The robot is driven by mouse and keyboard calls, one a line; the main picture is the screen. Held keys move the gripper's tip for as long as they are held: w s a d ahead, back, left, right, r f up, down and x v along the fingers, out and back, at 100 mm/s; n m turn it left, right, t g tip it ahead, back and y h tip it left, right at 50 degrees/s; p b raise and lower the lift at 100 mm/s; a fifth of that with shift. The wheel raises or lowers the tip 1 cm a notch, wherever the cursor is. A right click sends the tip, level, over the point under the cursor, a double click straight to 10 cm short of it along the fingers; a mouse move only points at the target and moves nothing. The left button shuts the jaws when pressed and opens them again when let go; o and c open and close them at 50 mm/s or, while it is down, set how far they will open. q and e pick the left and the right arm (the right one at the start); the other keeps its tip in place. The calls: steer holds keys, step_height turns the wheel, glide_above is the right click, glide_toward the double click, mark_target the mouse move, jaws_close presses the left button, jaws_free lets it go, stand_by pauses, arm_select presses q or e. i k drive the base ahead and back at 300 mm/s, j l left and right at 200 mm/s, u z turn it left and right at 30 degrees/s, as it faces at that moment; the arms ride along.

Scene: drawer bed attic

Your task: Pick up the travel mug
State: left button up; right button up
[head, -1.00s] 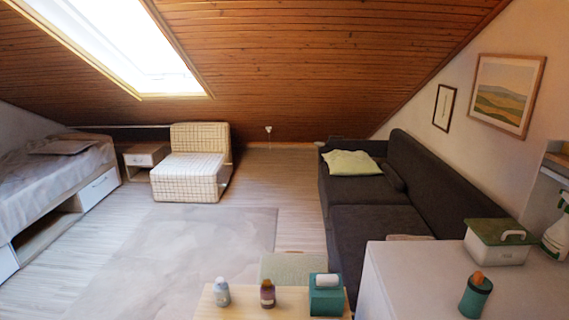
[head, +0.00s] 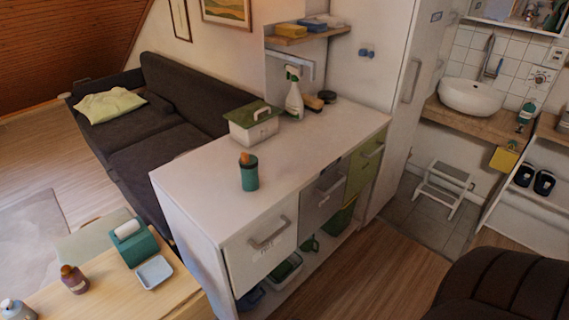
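A small teal cylinder with an orange-brown top (head: 249,173), which looks like the travel mug, stands upright on the white cabinet top (head: 205,180), near its front edge. Nothing touches it. Neither of my grippers shows in the head view.
Behind the mug on the cabinet are a white box with a green lid (head: 253,122), a spray bottle (head: 294,95) and a brush (head: 313,103). A low wooden table (head: 110,275) with bottles, a teal tissue box (head: 134,243) and a small dish (head: 154,272) stands at lower left. Wooden floor (head: 365,275) is clear in front.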

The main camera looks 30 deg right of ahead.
mark_target(249, 171)
steer(key=z, duration=0.8)
steer(key=l, duration=0.3)
